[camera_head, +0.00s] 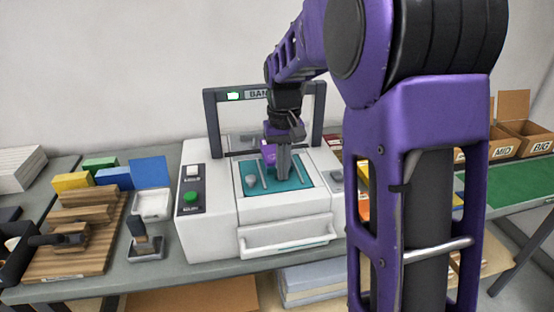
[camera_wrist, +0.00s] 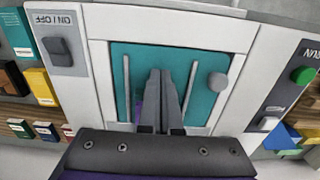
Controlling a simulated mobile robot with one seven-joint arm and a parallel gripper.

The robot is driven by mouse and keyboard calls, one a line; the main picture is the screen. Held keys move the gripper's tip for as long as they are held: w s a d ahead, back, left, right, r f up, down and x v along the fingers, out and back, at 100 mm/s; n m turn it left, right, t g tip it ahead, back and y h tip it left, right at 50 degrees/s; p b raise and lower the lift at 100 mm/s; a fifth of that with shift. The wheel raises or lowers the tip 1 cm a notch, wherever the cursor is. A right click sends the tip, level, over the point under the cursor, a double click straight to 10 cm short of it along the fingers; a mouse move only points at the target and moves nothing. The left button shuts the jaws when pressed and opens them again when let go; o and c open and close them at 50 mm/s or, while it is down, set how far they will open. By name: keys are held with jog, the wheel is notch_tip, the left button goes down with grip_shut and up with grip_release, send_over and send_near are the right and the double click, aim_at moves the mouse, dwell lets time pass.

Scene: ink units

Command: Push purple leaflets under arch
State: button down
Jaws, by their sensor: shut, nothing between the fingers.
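The arch (camera_head: 211,125) is a dark frame with a partly hidden "BAN" label, standing over the back of a white machine (camera_head: 285,212). A teal bed (camera_head: 300,187) with pale rails is set into the machine's top; it also shows in the wrist view (camera_wrist: 205,55). My gripper (camera_head: 284,176) points down over the bed, its grey fingers together and empty. In the wrist view purple (camera_wrist: 139,108) shows just left of the fingers (camera_wrist: 161,75), mostly hidden. I cannot tell whether they touch.
A round pale knob (camera_head: 251,180) stands on the bed. A panel with a green button (camera_head: 190,198) is at the machine's left, and an ON/OFF switch (camera_wrist: 58,48) is opposite. A stamp (camera_head: 143,240), white tray (camera_head: 152,204) and wooden rack (camera_head: 75,245) stand left. My arm hides much of the right.

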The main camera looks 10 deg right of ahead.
aim_at(274, 154)
jog(key=shift+w+p, duration=1.1)
jog(key=shift+w, duration=1.05)
jog(key=shift+s, duration=0.15)
